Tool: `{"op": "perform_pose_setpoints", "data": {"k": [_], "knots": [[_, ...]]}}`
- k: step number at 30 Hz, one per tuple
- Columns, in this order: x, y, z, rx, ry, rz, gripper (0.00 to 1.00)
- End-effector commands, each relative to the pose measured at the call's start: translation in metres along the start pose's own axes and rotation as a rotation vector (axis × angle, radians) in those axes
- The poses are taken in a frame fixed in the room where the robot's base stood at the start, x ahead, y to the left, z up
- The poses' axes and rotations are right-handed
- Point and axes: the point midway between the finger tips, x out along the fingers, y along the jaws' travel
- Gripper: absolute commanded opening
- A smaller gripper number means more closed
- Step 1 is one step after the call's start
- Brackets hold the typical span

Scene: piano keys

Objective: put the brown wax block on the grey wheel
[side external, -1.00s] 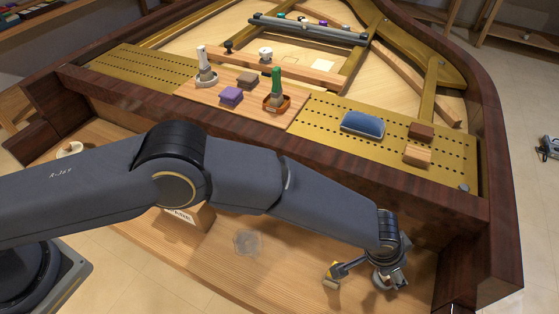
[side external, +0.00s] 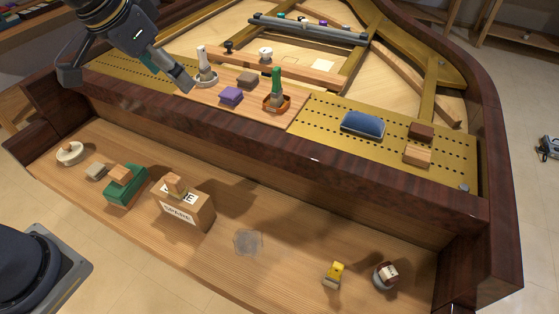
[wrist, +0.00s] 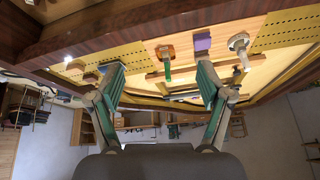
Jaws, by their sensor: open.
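A round grey piece (side external: 376,284), which looks like the grey wheel, lies on the wooden shelf at the lower right in the side view. A small brown block with a pale top face (side external: 389,272) rests on it; it looks like the wax block, but I cannot be sure. Other brown blocks are a dark one (side external: 421,131) and a lighter one (side external: 417,155) on the gold perforated plate. My gripper (side external: 187,86) is high at the upper left, over the piano's front rail and far from the wheel. In the wrist view its fingers (wrist: 160,88) are spread and empty.
The shelf holds a yellow piece (side external: 335,272), a translucent disc (side external: 248,243), a cardboard box (side external: 186,211) and a green block (side external: 124,190).

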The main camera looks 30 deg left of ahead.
Motion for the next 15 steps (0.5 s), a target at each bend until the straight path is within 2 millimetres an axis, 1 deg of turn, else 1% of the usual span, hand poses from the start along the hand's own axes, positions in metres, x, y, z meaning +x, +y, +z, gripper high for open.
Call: {"op": "perform_pose_setpoints", "data": {"k": [1, 2, 3, 6, 7, 9, 11, 15], "knots": [[-0.018, -0.021, 0.026, -0.049, 0.011, -0.017, 0.78], [-0.026, -0.03, 0.042, -0.073, 0.014, -0.025, 0.78], [-0.034, -0.04, 0.062, -0.103, 0.015, -0.034, 0.78], [-0.046, -0.053, 0.105, -0.164, 0.021, -0.049, 0.78], [-0.048, -0.055, 0.116, -0.179, 0.023, -0.051, 0.78], [-0.05, -0.058, 0.134, -0.202, 0.025, -0.056, 0.78], [-0.05, -0.059, 0.144, -0.217, 0.026, -0.058, 0.78], [-0.05, -0.059, 0.153, -0.225, 0.026, -0.058, 0.78]]}}
